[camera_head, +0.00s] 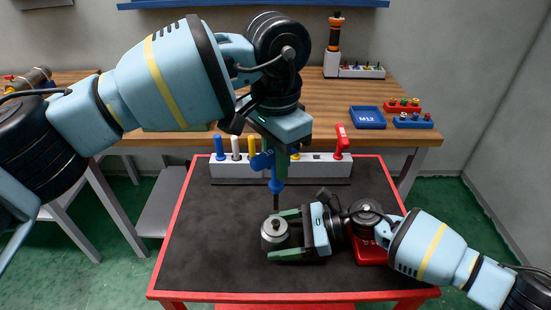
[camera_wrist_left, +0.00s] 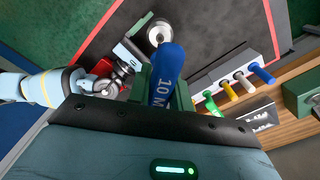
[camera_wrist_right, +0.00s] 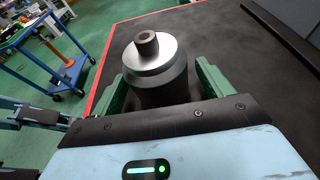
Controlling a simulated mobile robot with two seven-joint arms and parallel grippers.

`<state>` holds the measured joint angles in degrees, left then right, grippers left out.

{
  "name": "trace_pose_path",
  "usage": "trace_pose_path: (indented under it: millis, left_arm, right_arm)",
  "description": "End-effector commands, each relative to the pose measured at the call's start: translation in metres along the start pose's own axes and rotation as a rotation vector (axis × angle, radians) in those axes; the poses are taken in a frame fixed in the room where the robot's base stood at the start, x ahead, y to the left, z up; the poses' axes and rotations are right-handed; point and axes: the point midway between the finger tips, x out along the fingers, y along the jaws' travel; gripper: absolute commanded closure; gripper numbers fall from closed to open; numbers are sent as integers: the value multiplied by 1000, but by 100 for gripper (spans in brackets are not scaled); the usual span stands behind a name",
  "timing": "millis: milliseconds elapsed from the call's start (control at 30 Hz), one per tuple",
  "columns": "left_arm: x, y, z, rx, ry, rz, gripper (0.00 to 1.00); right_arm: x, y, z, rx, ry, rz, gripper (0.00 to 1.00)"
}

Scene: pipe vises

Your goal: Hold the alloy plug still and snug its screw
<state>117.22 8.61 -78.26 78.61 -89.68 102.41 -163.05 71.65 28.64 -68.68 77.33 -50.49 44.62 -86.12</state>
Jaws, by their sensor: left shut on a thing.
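The alloy plug (camera_head: 274,236) is a grey metal cylinder standing upright on the red-edged cart's dark top. Its round raised head (camera_wrist_right: 147,44) shows on top in the right wrist view. My right gripper (camera_head: 291,234) has a green finger on either side of the plug, with what looks like a small gap. My left gripper (camera_wrist_left: 164,95) is shut on a blue driver (camera_head: 276,190), whose handle shows "10" in the left wrist view. The driver hangs upright, its dark tip a little above the plug. Contact between tip and plug cannot be made out.
A grey rack (camera_head: 315,168) of coloured drivers stands along the cart's back. A red box (camera_head: 370,253) lies under my right wrist. Behind, a wooden bench (camera_head: 310,100) holds a blue tray (camera_head: 367,117) and small part holders. The cart's front left is clear.

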Motion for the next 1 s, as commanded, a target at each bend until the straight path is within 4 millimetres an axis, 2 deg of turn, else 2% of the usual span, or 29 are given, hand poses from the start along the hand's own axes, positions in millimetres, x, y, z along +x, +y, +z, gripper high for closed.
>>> trace_pose_path:
  millis: [300,467,800,1000]
  left_arm:
    - [0,0,0,0,0,0,100]
    - [0,0,0,0,0,0,100]
    - [0,0,0,0,0,0,100]
    - [0,0,0,0,0,0,100]
  right_arm:
    - [0,0,1,0,-1,1,15]
    - [-12,0,0,0,0,1,15]
    - [-76,0,-1,1,1,-1,15]
    - [-106,0,0,1,0,0,15]
